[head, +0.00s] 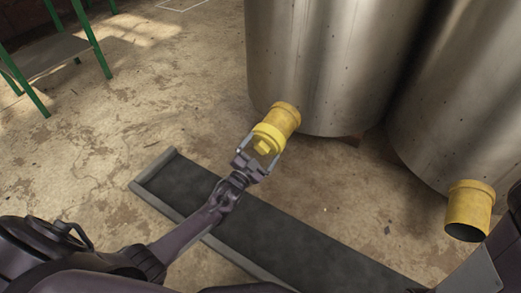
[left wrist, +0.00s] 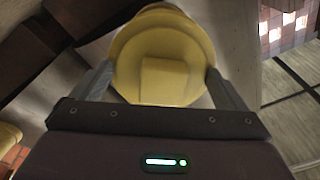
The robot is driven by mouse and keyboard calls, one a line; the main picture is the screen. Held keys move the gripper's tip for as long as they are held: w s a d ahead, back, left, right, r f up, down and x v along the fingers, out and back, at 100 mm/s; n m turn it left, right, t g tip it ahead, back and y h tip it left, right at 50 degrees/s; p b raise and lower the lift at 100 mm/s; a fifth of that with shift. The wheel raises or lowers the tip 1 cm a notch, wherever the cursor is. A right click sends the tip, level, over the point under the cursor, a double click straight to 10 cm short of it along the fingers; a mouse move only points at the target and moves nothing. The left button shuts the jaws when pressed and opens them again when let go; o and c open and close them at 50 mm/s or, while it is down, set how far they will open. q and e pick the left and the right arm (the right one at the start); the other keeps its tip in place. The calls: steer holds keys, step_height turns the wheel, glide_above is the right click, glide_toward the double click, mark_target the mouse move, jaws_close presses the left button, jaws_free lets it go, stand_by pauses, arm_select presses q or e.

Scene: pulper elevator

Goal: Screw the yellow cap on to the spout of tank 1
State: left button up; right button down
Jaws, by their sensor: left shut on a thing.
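The yellow cap (head: 267,137) is at the mouth of the yellow spout (head: 286,117) on the left steel tank (head: 312,60). My left gripper (head: 262,152) is shut on the cap, with one finger on each side of it. In the left wrist view the cap (left wrist: 165,65) fills the space between the fingers, its square raised block facing the camera. The cap looks in line with the spout, but I cannot tell how far it is threaded. My right gripper is not in view; part of my right arm shows at the lower right.
A second steel tank (head: 455,100) stands at the right, with an open, uncapped yellow spout (head: 469,209). A long dark tray (head: 270,240) with a grey rim lies on the floor below the spouts. A green-framed table (head: 48,55) stands at the upper left. The floor between is clear.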

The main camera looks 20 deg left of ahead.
arm_select(q)
steer(key=m, duration=0.4)
steer(key=r+m, duration=0.1)
steer(key=shift+w+m, duration=0.4)
steer(key=m, duration=0.4)
steer(key=shift+r, duration=0.1)
steer(key=m, duration=0.4)
steer(key=shift+m, duration=0.3)
steer(key=m, duration=0.3)
steer(key=shift+m, duration=0.3)
steer(key=shift+c, duration=0.2)
steer(key=o, duration=0.7)
steer(key=shift+o, duration=0.3)
steer(key=shift+s, duration=0.1)
steer(key=shift+s+d+f+p, duration=0.1)
steer(key=shift+s+f+p, duration=0.1)
steer(key=shift+s+p, duration=0.25)
steer(key=shift+s+f+p, duration=0.15)
steer(key=shift+s+p, duration=0.2)
steer(key=shift+s, duration=0.2)
steer(key=shift+s+a+f+p, duration=0.1)
steer(key=shift+s+a+p, duration=0.1)
steer(key=shift+s, duration=0.3)
steer(key=shift+s+a+f+p, duration=0.1)
steer(key=shift+s+p, duration=0.05)
steer(key=shift+s, duration=0.35)
steer(key=shift+s+a, duration=0.1)
steer(key=shift+s, duration=0.1)
